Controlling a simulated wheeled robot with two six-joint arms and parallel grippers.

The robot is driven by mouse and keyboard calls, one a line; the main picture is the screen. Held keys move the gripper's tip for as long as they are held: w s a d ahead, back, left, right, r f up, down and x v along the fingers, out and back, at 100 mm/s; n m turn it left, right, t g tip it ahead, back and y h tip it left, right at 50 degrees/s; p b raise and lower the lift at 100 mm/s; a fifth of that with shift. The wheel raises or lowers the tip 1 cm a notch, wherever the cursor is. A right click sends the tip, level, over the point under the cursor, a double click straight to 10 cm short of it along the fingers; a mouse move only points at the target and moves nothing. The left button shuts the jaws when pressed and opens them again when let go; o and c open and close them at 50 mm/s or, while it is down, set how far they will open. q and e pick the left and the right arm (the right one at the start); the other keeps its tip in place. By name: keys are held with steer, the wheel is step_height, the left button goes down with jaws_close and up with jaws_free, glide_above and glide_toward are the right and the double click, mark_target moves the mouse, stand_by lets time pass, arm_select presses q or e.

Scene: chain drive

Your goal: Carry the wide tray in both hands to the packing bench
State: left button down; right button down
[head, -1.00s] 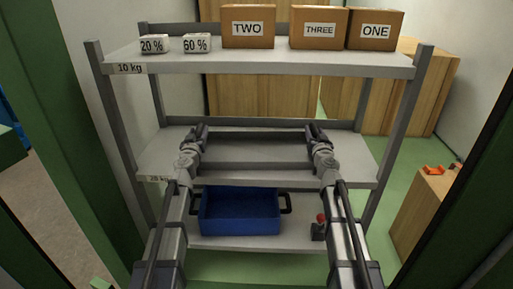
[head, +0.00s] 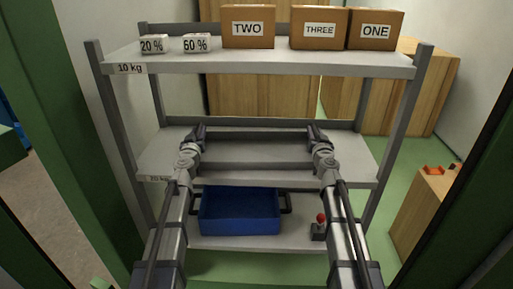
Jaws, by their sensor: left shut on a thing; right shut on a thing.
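A wide grey tray (head: 256,153) with darker long edges appears to lie between my two grippers, at the level of the middle shelf. Its colour is close to the shelf, so its outline is hard to make out. My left gripper (head: 198,133) is shut on its left end. My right gripper (head: 317,134) is shut on its right end. Both arms reach forward side by side, about level. I cannot tell whether the tray touches the shelf. The packing bench cannot be made out for certain.
The grey rack (head: 260,63) carries cartons TWO (head: 248,36), THREE (head: 319,36) and ONE (head: 376,38) on top, beside two small percent-marked blocks. A blue bin (head: 240,211) and a red-knobbed item (head: 319,226) stand on the bottom shelf. A wooden cabinet (head: 425,210) is at the right.

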arm_select(q)
steer(key=shift+d+r, duration=0.15)
steer(key=shift+d, duration=0.05)
arm_select(e)
steer(key=shift+a+r, duration=0.15)
steer(key=shift+a, duration=0.05)
stand_by(0.4)
